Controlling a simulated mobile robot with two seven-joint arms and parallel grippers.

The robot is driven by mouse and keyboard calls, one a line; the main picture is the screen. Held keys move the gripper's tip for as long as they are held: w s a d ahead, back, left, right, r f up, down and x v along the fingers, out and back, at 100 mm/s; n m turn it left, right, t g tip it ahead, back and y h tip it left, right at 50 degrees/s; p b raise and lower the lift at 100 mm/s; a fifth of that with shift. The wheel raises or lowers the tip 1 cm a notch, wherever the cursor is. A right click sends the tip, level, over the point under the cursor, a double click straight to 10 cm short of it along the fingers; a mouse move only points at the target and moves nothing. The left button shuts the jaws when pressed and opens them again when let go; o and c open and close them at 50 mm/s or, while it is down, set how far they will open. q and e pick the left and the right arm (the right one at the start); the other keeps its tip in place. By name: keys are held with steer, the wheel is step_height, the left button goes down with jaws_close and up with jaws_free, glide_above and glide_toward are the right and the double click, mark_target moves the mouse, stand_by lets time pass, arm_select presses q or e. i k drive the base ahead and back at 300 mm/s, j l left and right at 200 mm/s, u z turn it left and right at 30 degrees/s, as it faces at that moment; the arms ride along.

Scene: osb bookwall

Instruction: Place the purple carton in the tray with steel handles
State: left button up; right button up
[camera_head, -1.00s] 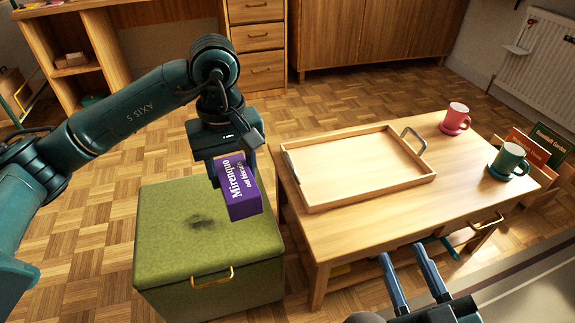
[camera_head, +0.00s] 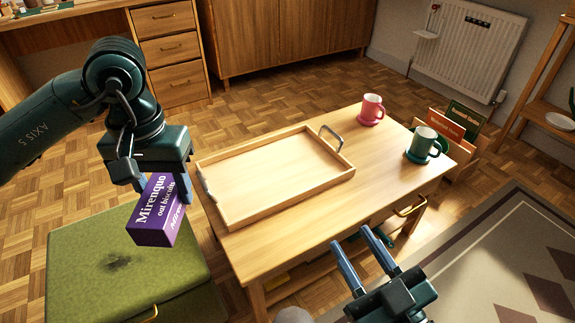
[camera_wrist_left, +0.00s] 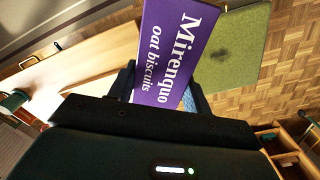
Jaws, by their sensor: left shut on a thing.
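The purple carton (camera_head: 158,212), lettered "Mirenquo oat biscuits", is held tilted in my left gripper (camera_head: 155,186), which is shut on it. It hangs above the green ottoman, left of the tray. The carton also fills the middle of the left wrist view (camera_wrist_left: 172,50), between the two fingers. The wooden tray with steel handles (camera_head: 288,205) lies empty on the low wooden table, one handle at its left end and one at its right. My right gripper (camera_head: 362,243) is open and empty in front of the table's near edge.
The green ottoman (camera_head: 75,255) stands left of the table. Books (camera_head: 445,125) are in a rack beyond the table's right end.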

mark_target(274, 171)
steer(key=i+l, duration=0.15)
steer(key=l, duration=0.2)
steer(key=i+l, duration=0.2)
steer(key=l, duration=0.15)
steer(key=i+l, duration=0.15)
steer(key=l, duration=0.2)
steer(key=i+l, duration=0.2)
steer(key=l, duration=0.15)
